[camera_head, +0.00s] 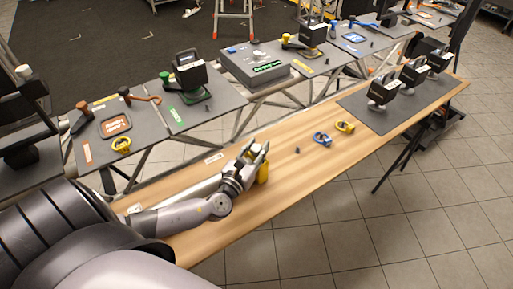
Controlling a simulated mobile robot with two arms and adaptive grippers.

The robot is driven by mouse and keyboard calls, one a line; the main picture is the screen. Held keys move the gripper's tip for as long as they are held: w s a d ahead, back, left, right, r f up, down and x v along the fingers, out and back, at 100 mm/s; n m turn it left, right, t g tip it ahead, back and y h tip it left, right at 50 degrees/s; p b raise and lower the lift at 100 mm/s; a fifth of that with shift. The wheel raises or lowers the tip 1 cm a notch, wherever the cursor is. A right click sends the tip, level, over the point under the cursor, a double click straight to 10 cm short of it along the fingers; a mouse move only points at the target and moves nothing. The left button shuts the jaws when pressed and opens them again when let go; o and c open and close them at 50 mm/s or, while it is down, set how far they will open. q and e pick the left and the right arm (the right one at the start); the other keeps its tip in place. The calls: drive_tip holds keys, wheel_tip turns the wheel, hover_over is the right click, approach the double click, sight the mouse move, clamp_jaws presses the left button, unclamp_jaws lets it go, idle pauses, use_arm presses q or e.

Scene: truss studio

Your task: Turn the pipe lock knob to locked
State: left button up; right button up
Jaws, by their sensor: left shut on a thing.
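My left gripper (256,157) reaches in from the left, low over the wooden table (310,165). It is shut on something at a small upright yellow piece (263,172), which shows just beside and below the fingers. The fingers hide part of this piece, so I cannot see whether it is the pipe lock knob or how it is turned. No other thing is clearly the pipe lock knob. My right gripper is not in view.
A blue ring-shaped piece (322,139), a yellow one (345,127) and a small dark peg (297,150) lie right of my gripper. Black devices (383,90) stand on a grey mat at the right. Grey panels with fixtures (190,95) line the back. The table's front half is clear.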

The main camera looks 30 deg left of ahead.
use_arm(q)
drive_tip(key=o, duration=1.1)
drive_tip(key=shift+o, duration=0.2)
drive_tip(key=s+d, duration=0.1)
drive_tip(key=s, duration=1.1)
drive_tip(key=shift+d, duration=0.25)
